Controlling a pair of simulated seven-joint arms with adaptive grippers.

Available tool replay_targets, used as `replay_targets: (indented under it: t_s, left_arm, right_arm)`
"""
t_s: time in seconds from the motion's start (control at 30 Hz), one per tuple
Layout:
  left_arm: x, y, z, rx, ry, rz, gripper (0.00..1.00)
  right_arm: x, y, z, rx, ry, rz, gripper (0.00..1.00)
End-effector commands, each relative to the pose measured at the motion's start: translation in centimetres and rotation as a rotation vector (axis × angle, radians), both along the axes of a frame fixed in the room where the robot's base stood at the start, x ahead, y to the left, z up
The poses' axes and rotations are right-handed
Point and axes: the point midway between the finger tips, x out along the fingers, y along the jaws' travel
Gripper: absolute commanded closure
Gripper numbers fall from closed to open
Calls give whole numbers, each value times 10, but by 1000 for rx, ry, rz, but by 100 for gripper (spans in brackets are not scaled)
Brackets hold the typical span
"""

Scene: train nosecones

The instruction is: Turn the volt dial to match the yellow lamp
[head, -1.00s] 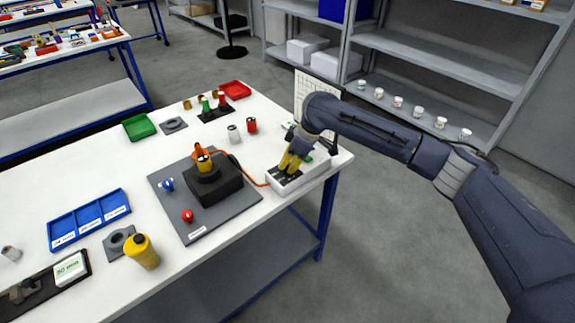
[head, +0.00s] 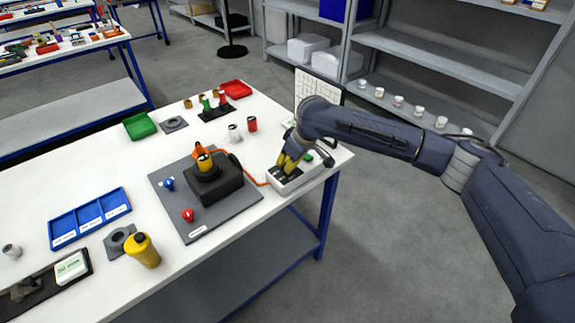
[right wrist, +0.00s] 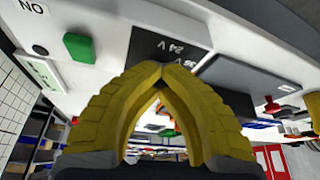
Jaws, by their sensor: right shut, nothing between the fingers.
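The yellow lamp (head: 205,162) stands upright on a black block (head: 216,186) on the grey board; any marking on it is too small to read. An orange cable runs from there to a white control box (head: 291,181) at the table's right edge. My right gripper (head: 283,168) is shut and empty, its yellow fingertips over the box's dark panel. In the right wrist view, the closed fingertips (right wrist: 164,76) are in front of the dark panel (right wrist: 152,48), marked "24 V" and apparently "36 V". The volt dial is not distinguishable, probably behind the fingers. My left gripper is out of view.
A green button (head: 308,157) is beside the fingers on the box. Blue (head: 168,184) and red (head: 188,215) lamps are on the grey board (head: 210,227). A white and a red cylinder (head: 252,125) stand behind. A gridded panel (head: 318,92) stands at the table's back right.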

Motion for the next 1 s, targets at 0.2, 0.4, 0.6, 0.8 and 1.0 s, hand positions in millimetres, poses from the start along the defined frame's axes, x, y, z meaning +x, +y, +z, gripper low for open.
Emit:
replay_targets:
  t_s: [0.2,0.4,0.6,0.8,1.0]
  left_arm:
    - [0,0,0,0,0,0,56]
    - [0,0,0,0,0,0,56]
    - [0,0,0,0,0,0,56]
    - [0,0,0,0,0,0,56]
    - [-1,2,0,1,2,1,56]
  right_arm:
    - [1,6,5,12,-7,3,100]
    - [1,5,5,11,-6,3,82]
    - [1,3,3,6,-4,2,58]
    - [1,1,2,4,-3,1,53]
    - [0,-1,6,2,-3,1,53]
